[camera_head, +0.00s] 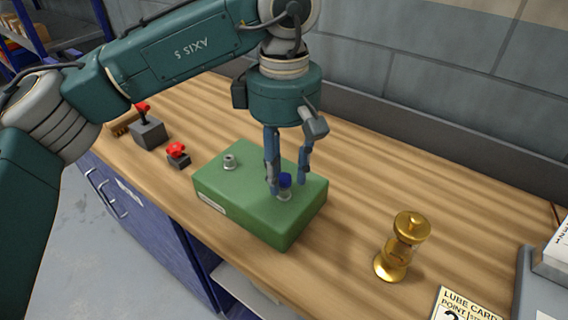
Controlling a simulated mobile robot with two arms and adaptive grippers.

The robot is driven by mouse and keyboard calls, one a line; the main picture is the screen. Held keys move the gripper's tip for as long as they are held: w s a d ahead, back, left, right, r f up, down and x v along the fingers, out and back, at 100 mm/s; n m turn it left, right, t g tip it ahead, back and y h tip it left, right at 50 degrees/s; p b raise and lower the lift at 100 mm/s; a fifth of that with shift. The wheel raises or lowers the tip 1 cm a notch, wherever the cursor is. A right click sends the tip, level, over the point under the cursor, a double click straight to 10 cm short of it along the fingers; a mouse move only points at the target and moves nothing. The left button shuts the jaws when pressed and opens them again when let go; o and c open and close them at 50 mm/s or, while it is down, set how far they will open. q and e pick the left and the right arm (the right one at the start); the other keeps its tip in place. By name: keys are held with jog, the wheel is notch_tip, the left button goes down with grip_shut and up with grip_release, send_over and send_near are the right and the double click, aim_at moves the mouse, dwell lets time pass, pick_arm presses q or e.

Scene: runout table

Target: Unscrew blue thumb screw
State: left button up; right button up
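The blue thumb screw (285,181) stands upright on a grey collar near the right end of the green box (235,190). My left gripper (288,190) points down over the box, with one finger on each side of the screw. Its fingers are apart, with a visible gap between the screw and the right finger. The left finger looks very close to the screw; I cannot tell whether it touches. My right gripper is not in view.
A bare metal fitting (230,161) stands on the box's left part. A brass oiler (402,247) and a lube card (466,305) are to the right. A red-handled lever (148,130) and a red knob (177,154) are at left. Wooden tabletop (350,180) is clear behind the box.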

pick_arm(q)
jog(key=m, duration=0.3)
jog(key=shift+p, duration=0.3)
jog(key=m, duration=0.4)
jog(key=m+p, duration=0.1)
jog(key=m, duration=0.7)
jog(key=shift+m, duration=0.4)
grip_shut()
jog(key=shift+f+n, duration=0.1)
jog(key=shift+n, duration=0.9)
jog(key=shift+n+b, duration=0.4)
jog(key=shift+n, duration=1)
